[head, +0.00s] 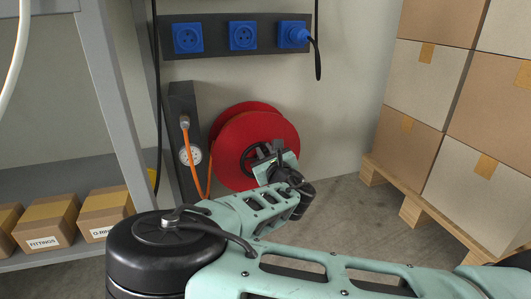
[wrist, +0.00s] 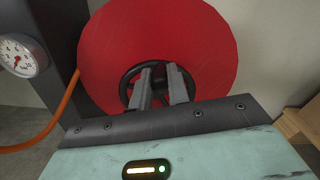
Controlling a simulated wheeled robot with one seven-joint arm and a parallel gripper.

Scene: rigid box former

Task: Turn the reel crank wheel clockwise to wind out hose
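The red hose reel (head: 231,125) is mounted low by the wall, and its red face (wrist: 205,45) fills the upper middle of the wrist view. The black crank wheel (wrist: 127,78) is at the centre of the reel, partly hidden behind my fingers; in the head view my wrist covers much of it. My gripper (wrist: 162,70) is in front of the wheel, its two grey fingers apart with a gap between them. Whether the fingers touch the wheel rim I cannot tell. The orange hose (head: 196,160) runs from a dark post to the reel.
A dark post (head: 183,105) with a pressure gauge (wrist: 20,54) stands left of the reel. Blue sockets (head: 243,36) are on the wall above. Stacked cartons on a wooden pallet (head: 413,212) stand to the right. A grey shelf (head: 110,90) with labelled boxes is at left.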

